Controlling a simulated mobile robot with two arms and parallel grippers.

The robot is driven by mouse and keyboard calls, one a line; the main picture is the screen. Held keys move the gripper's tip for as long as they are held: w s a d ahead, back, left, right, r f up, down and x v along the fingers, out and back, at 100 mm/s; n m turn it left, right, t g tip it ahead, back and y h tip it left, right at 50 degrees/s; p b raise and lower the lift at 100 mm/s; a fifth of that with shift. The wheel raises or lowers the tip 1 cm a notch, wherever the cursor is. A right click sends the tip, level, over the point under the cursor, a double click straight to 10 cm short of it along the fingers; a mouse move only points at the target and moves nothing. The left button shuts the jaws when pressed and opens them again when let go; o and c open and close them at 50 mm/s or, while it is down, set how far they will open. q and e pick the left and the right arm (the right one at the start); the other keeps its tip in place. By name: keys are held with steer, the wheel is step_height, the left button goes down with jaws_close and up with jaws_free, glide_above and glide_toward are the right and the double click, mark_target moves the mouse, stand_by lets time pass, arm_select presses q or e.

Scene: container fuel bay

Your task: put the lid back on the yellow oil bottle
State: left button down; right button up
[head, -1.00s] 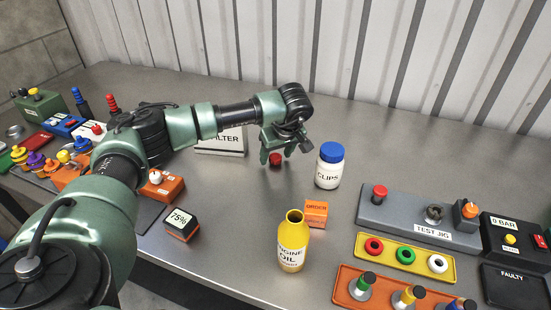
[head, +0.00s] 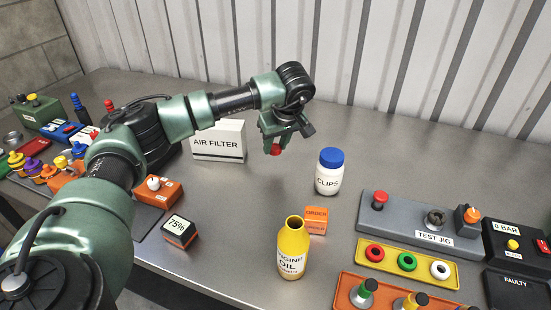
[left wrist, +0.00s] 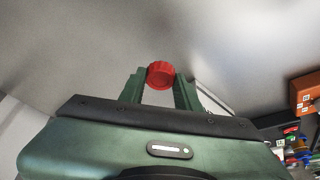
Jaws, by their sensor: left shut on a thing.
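The yellow oil bottle (head: 293,250) stands upright and uncapped near the front middle of the bench, its round mouth open at the top. My left gripper (head: 275,147) is shut on a red lid (head: 276,150) and holds it above the bench, behind the bottle and a little to its left. In the left wrist view the red lid (left wrist: 160,75) sits between the two green fingertips (left wrist: 161,80). My right gripper is not in view.
A white clips jar (head: 329,172) with a blue lid and an orange box (head: 315,219) stand near the bottle. A test jig (head: 420,225) and trays are at right. An air filter box (head: 218,140) stands behind my left arm. A 75% box (head: 179,230) is at front left.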

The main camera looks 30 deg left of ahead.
mark_target(276, 148)
arm_select(q)
step_height(276, 148, up, 14)
steer(key=b, duration=0.1)
steer(key=shift+r, duration=0.25)
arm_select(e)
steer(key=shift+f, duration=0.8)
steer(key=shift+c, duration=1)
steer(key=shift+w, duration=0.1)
